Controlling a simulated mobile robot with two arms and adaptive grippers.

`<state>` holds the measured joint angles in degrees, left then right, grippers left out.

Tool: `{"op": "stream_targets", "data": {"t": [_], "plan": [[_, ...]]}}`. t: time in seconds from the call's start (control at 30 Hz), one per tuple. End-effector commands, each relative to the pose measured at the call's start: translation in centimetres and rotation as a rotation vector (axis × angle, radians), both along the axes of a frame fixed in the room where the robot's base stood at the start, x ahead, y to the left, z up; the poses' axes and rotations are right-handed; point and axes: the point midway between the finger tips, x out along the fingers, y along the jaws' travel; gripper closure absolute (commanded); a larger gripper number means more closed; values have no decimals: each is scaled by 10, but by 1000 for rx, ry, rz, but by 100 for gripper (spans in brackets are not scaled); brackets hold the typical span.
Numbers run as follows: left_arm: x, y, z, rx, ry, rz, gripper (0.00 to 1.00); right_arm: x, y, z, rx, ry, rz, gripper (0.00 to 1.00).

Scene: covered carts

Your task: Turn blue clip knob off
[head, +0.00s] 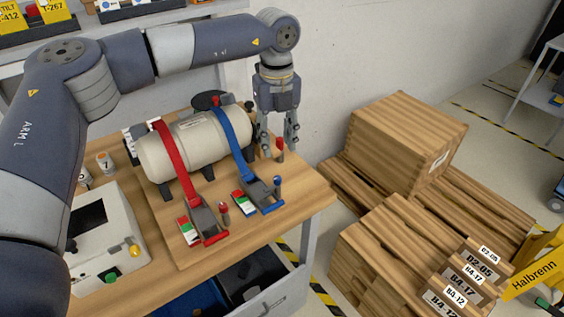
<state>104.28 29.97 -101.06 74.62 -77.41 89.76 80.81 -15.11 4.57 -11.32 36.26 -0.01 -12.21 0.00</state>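A cream tank (181,146) lies on a wooden board, with a red strap (178,165) and a blue strap (233,141) over it. The blue strap runs to a blue clip (261,193) at the board's front. A small post with a blue top, the blue clip knob (277,183), stands at the clip's right side. My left gripper (278,151) points down beyond the knob, right of the tank, with its fingers apart. A red-topped post (280,146) appears between the fingers; contact cannot be told. My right gripper is out of view.
A red clip (207,224) with its own knob (223,208) sits left of the blue clip. Red-white-green labels (243,203) lie beside the clips. A white box (105,240) stands at left. Wooden crates (405,140) stand right of the table, beyond a gap.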

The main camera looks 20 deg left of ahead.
Motion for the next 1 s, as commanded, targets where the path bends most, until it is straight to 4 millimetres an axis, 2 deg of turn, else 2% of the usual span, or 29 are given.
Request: {"op": "stream_targets", "data": {"t": [0.2,0.33,0.47,0.7,0.8,0.97,1.0], "plan": [[-2,0,-35,0,7,-2,62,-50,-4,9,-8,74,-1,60],[-2,-1,-61,-2,7,-4,62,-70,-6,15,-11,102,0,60],[-2,-1,-82,-2,6,-4,62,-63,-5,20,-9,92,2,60],[-2,-2,-102,-5,4,-5,62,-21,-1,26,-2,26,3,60],[-2,-2,-103,-5,3,-5,62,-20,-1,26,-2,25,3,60],[-2,-2,-103,-5,3,-6,62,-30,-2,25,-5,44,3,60],[-2,-2,-103,-5,2,-6,69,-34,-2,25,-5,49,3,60]]}}
